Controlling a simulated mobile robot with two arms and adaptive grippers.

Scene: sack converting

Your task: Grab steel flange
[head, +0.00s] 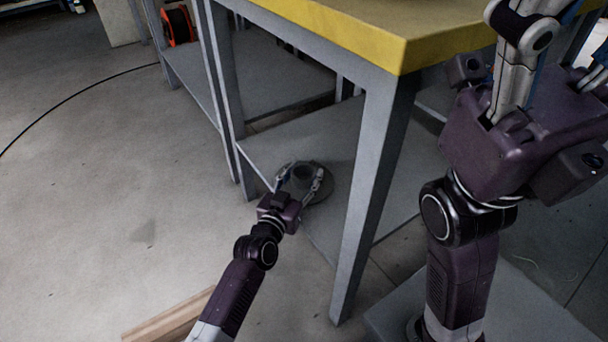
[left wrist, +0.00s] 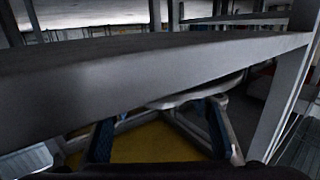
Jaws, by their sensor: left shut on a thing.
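The steel flange (head: 304,173), a dark grey disc with a raised round hub, lies on the lower grey shelf (head: 345,150) of the yellow-topped bench, near the shelf's edge. My left gripper (head: 301,178) reaches in from the lower left, one finger on each side of the hub, and is shut on it. In the left wrist view, the blue-padded fingers of my left gripper (left wrist: 160,125) flank a pale rounded edge, probably the flange (left wrist: 190,98); a dark beam hides most of it. My right gripper (head: 555,70) points up at the right; its fingertips are cut off.
A bench leg (head: 375,190) stands just right of the flange, and another leg (head: 222,100) stands behind it to the left. The yellow bench top (head: 400,30) overhangs the shelf. A wooden plank (head: 170,318) lies on the floor at the bottom. The floor at left is mostly clear, crossed by a black cable.

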